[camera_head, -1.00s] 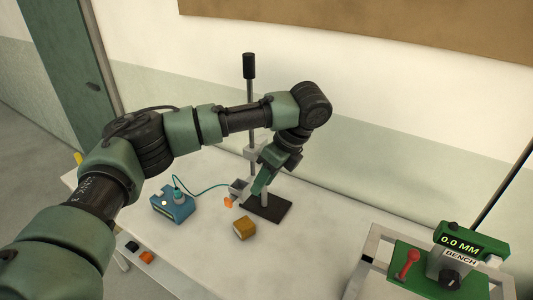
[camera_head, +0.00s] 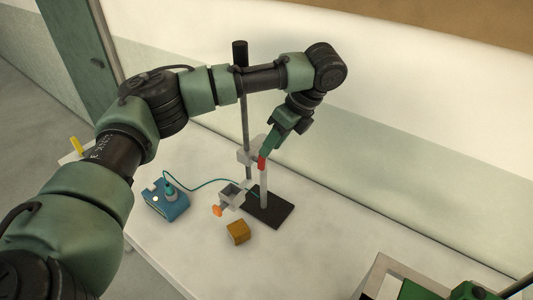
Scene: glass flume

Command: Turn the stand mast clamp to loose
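The stand has a dark base plate (camera_head: 268,208) on the white table and an upright mast (camera_head: 246,120) with a black top. A grey clamp block (camera_head: 246,157) sits partway up the mast, with a red piece (camera_head: 262,163) at its right side. My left gripper (camera_head: 266,151) points down at the red piece, its tips touching or just above it. The arm and small size hide whether the fingers are apart. A pale upright rod (camera_head: 264,188) stands below the red piece. A grey holder (camera_head: 231,195) with an orange knob (camera_head: 217,210) sits lower left. My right gripper is not in view.
A blue box (camera_head: 168,200) with a teal cable leading to the stand is on the left. A mustard block (camera_head: 238,232) lies in front of the base. Green equipment (camera_head: 470,291) is cut off at lower right. The table between is clear.

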